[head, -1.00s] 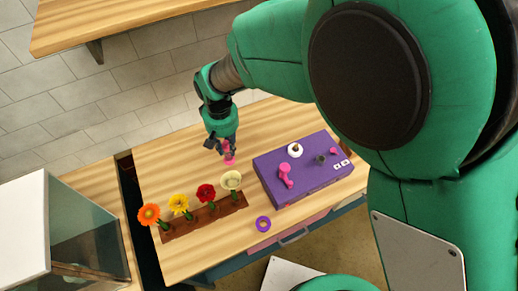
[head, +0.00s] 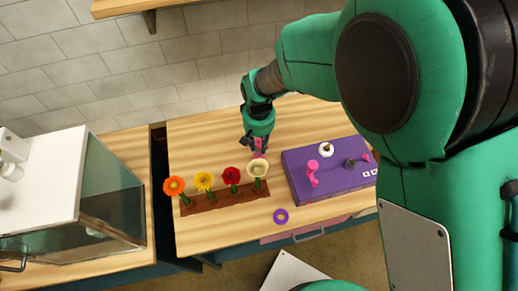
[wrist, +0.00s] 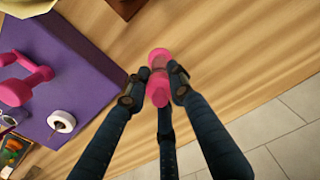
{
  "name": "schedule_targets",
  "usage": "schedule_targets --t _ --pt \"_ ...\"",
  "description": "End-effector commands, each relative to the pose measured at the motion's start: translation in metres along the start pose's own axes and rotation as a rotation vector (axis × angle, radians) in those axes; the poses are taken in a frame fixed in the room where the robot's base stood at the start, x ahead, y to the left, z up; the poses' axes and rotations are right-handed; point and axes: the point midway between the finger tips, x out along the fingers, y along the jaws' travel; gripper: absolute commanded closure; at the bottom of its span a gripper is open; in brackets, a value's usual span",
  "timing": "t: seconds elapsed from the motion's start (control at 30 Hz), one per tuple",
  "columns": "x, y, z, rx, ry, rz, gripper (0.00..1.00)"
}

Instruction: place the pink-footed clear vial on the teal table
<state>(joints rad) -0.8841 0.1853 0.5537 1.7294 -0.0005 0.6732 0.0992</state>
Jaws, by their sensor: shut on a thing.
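My gripper (head: 257,146) is shut on a small vial with pink ends and a paler middle. The vial (wrist: 157,96) shows between the fingers in the wrist view, its middle partly covered by them. In the head view the gripper points down over the wooden worktop, behind the pale flower, with pink showing at its tips. I cannot tell from the head view how high the vial is above the wood. I see no teal tabletop; only dark teal cabinet sides show under the wooden tops.
A purple block (head: 330,185) holds a pink dumbbell-shaped piece (head: 312,172) and a white round piece (head: 326,149). A brown rack (head: 225,200) with several flowers stands at front left. A purple ring (head: 281,216) lies near the front edge. A glass-sided case (head: 80,198) stands left, beyond a gap.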

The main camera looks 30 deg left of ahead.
Motion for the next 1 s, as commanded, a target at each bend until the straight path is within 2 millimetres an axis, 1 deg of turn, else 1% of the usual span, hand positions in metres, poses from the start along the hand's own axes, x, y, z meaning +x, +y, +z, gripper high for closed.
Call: schedule_targets --t 0.3,0.37,0.83,0.87,0.93,0.97,1.0 --pt "0.03 0.0 0.0 0.0 -0.001 0.0 1.0" --pt "0.034 0.0 0.0 0.0 0.0 0.0 1.0" --pt "0.039 0.0 0.0 0.0 0.0 0.0 1.0" --pt "0.04 0.0 0.0 0.0 -0.001 0.0 0.75" --pt "0.039 0.0 0.0 0.0 0.0 0.0 0.61" --pt "0.039 0.0 0.0 0.0 0.0 0.0 0.59" --pt "0.039 0.0 0.0 0.0 -0.001 0.0 0.59"
